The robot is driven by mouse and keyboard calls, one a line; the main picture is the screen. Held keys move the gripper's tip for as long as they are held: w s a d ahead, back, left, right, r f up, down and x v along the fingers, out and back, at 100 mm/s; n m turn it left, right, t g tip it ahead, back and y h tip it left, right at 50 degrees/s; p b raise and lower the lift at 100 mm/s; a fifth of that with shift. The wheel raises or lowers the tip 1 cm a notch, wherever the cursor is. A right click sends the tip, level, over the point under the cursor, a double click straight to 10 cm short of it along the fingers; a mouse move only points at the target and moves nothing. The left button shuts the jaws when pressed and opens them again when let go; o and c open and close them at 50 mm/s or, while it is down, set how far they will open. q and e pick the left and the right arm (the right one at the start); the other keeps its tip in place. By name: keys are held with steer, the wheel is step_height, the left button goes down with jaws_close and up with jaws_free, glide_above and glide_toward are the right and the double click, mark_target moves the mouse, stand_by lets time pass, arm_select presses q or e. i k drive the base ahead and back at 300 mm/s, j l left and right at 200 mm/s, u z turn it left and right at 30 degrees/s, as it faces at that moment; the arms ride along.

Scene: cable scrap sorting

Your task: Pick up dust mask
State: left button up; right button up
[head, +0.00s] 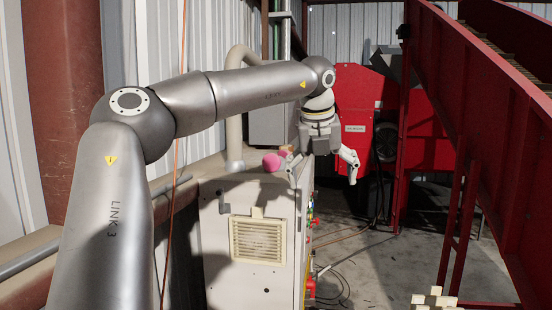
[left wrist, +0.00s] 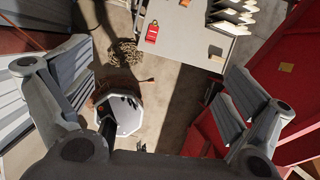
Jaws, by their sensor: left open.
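A pink, rounded item (head: 272,162), which may be the dust mask with pink filters, is at the top of the pale cabinet in the head view. It is small and partly hidden by my left gripper (head: 324,167). That gripper hangs beside it, to its right, with its fingers spread wide. The left finger overlaps the pink item in the picture; I cannot tell whether they touch. In the left wrist view, nothing is between the open fingers (left wrist: 158,68), and I cannot make out a mask. My right gripper is not in view.
The pale cabinet (head: 213,255) has a vented front and a pipe behind it. A red steel frame (head: 500,130) stands at the right. Cables lie on the floor.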

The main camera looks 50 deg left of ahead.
mark_target(271, 162)
steer(key=i+j, duration=0.15)
steer(key=j, duration=0.25)
steer(key=i+j, duration=0.1)
steer(key=j, duration=0.3)
steer(key=i+j, duration=0.15)
steer(key=j, duration=0.25)
steer(key=i+j, duration=0.15)
steer(key=j, duration=0.25)
steer(key=i+j, duration=0.15)
steer(key=j, duration=0.25)
steer(key=i+j, duration=0.1)
steer(key=j, duration=0.3)
